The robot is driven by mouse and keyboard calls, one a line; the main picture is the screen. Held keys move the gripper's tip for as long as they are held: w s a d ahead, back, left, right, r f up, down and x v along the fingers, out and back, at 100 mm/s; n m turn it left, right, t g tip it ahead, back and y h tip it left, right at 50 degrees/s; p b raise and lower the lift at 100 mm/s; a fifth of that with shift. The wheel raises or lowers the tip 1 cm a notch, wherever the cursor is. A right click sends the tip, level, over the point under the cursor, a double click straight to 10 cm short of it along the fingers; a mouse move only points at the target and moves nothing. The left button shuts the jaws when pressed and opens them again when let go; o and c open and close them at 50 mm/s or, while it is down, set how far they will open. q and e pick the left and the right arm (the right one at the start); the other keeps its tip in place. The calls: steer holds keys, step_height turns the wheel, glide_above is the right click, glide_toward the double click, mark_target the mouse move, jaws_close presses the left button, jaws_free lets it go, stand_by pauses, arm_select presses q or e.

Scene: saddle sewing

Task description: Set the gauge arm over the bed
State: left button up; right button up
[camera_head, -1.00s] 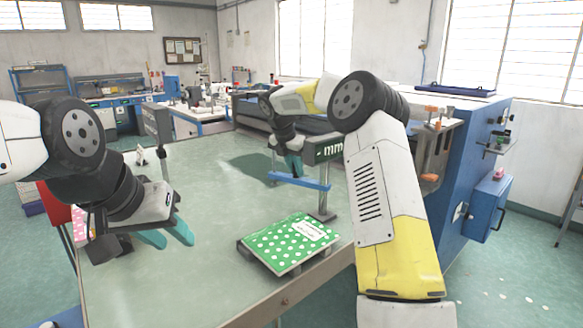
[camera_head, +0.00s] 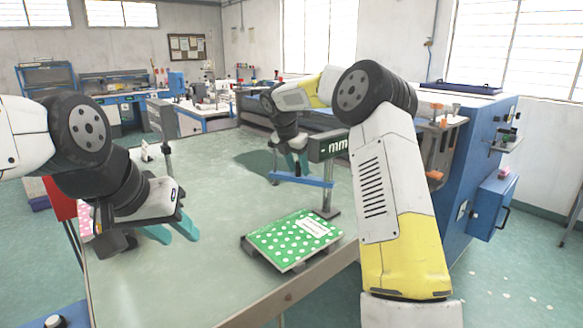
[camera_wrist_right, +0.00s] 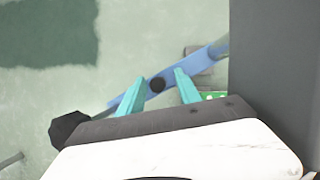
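The gauge arm is a blue bar (camera_head: 312,181) that reaches left from a grey post with a dark "mm" display box (camera_head: 328,147). In the right wrist view the blue bar (camera_wrist_right: 205,63) runs diagonally and carries a dark round knob (camera_wrist_right: 157,85). My right gripper (camera_head: 297,165) is just above the bar; its teal fingers (camera_wrist_right: 160,76) are apart, one on each side of the knob, with visible gaps. Whether they touch the bar is unclear. My left gripper (camera_head: 172,234) is open and empty over the table's left side.
A green polka-dot booklet (camera_head: 290,238) lies on a dark base at the table's front edge, near the post's foot. Another dark display box on a post (camera_head: 163,122) stands at the left. The green table (camera_head: 215,200) is clear in the middle. A blue cabinet stands right.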

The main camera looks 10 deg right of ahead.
steer(key=v, duration=0.7)
steer(key=shift+r, duration=0.35)
